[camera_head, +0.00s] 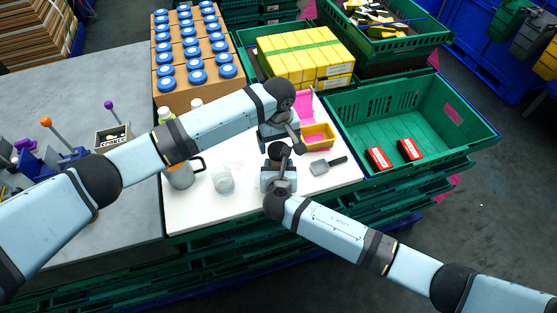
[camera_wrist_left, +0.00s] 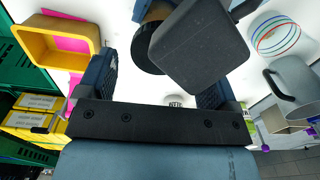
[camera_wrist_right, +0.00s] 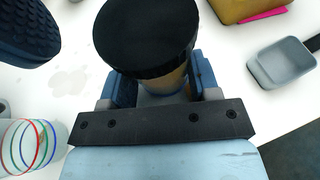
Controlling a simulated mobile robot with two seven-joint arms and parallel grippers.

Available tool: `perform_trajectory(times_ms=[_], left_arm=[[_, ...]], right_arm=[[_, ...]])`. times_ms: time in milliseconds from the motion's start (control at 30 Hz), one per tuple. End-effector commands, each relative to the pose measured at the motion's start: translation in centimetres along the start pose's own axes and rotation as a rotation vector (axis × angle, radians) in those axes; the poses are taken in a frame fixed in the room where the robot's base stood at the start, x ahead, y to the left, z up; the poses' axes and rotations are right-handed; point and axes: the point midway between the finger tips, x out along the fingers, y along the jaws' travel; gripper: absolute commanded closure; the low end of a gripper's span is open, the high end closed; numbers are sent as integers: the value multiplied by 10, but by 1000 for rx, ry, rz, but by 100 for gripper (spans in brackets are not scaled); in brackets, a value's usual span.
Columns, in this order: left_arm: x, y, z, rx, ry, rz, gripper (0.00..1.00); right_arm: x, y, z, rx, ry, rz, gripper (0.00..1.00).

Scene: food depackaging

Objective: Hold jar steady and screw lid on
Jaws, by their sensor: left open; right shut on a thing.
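A jar (camera_wrist_right: 160,82) with a black lid (camera_wrist_right: 147,38) stands upright on the white board, between the fingers of my right gripper (camera_wrist_right: 155,90). My right gripper is shut on the jar's body. The lid sits on top of the jar; I cannot tell how tight it is. In the head view the dark lid (camera_head: 279,148) shows just above the right gripper (camera_head: 279,172). My left gripper (camera_head: 283,138) is open and empty, close above and behind the jar. In the left wrist view the black lid (camera_wrist_left: 146,58) is partly hidden behind the right gripper.
A clear glass with coloured rings (camera_head: 223,182) and a grey mug (camera_head: 182,174) stand left of the jar. A yellow tray (camera_head: 318,137) and a grey scoop (camera_head: 328,166) lie to the right. A green crate (camera_head: 470,135) with red boxes (camera_head: 378,158) is farther right.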

Motion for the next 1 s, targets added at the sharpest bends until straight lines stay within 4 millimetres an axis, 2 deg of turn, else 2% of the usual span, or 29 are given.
perform_trajectory(times_ms=[200, 533, 567, 767, 1000], left_arm=[[22, 0, 0, 0, -1, -1, 15], [25, 0, 0, 1, 0, 1, 15], [25, 0, 0, 1, 0, 1, 17], [25, 0, 0, 1, 0, 1, 63], [25, 0, 0, 38, 0, 1, 65]], right_arm=[[0, 0, 0, 0, 0, 0, 100], [0, 0, 0, 0, 0, 0, 100], [0, 0, 0, 0, 0, 0, 100], [0, 0, 0, 0, 0, 0, 100], [0, 0, 0, 0, 0, 0, 100]])
